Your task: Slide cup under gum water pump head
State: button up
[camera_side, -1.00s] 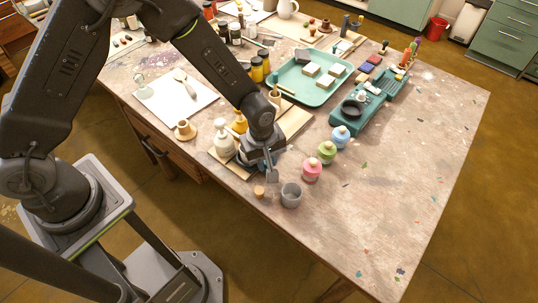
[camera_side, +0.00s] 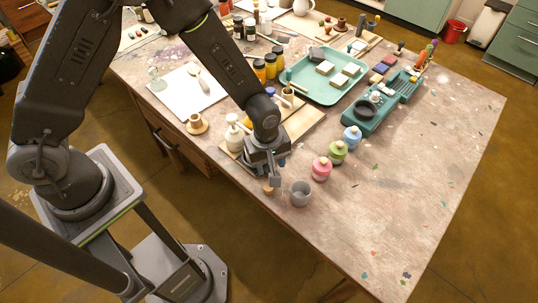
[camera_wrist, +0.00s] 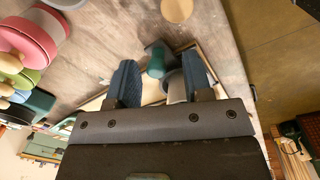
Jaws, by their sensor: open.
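The grey cup (camera_side: 300,193) stands upright on the table near its front edge, with an open top. In the wrist view only a sliver of a grey rim, likely the cup's (camera_wrist: 65,3), shows at the top edge. A pale pump bottle (camera_side: 234,138), likely the gum water, stands left of my gripper, partly hidden. My gripper (camera_side: 273,181) is just left of the cup, apart from it, pointing down. In the wrist view my gripper (camera_wrist: 160,75) is open; a dark green piece (camera_wrist: 157,60) and a pale round shape show beyond and between the fingers, their contact unclear.
A small cork-coloured piece (camera_side: 268,190) lies by the fingertips. A teal tray (camera_side: 325,95) is farther back. The table's right side is clear.

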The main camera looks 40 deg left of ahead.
notch_tip(320, 180, up, 14)
jog(key=s, duration=0.1)
jog(key=shift+a, duration=0.25)
jog(key=shift+f, duration=0.15)
jog(key=s+a+r+m+t, duration=0.4)
jog(key=s+a+r+m, duration=0.8)
jog(key=r, duration=0.4)
jog(key=s+a, duration=0.1)
jog(key=s, duration=0.1)
jog(key=shift+s+m+t, duration=0.3)
jog(key=shift+t, duration=0.1)
